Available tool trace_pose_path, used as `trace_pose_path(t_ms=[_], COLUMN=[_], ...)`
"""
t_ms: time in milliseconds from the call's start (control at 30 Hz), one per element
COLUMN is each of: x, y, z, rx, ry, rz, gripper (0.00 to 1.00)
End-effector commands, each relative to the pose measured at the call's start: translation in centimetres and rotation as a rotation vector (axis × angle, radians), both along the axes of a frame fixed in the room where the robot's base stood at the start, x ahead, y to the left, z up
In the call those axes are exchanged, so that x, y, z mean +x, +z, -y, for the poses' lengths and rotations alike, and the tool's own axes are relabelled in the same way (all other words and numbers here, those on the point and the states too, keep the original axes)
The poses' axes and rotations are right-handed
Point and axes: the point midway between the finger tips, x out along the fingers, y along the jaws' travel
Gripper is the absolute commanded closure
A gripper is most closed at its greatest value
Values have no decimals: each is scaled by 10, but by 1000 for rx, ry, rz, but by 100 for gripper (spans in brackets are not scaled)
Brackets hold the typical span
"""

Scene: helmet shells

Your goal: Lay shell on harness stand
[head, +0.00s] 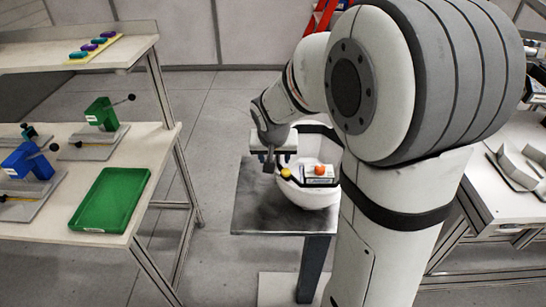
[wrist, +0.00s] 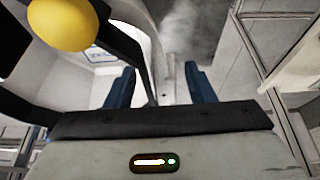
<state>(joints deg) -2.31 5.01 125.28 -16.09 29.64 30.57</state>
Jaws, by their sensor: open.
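A white, bowl-like shell (head: 308,196) sits open side up on a small dark-topped table. A black band (head: 318,128) runs around its far upper side; I cannot tell whether it belongs to the shell or the harness stand. My gripper (head: 277,165) is at the shell's left edge, pointing down. In the wrist view my gripper (wrist: 160,88) has its two blue fingers apart. A thin, pale upright edge with a dark strip shows between them; contact is unclear. No separate harness stand can be made out.
A bench with a green tray (head: 108,200) stands left; a white bench (head: 500,205) stands right.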

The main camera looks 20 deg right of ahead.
Motion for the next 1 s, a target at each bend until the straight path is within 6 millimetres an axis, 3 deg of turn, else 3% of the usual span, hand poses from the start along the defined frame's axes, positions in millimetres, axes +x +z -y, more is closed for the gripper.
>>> trace_pose_path(t_ms=[400, 667, 767, 1000], x=[-30, -44, -66, -164], y=[79, 103, 102, 76], z=[-10, -13, -9, -2], rx=[1, 2, 3, 20], ry=[0, 3, 30, 180], rz=[7, 0, -16, -87], gripper=[51, 51, 51, 51])
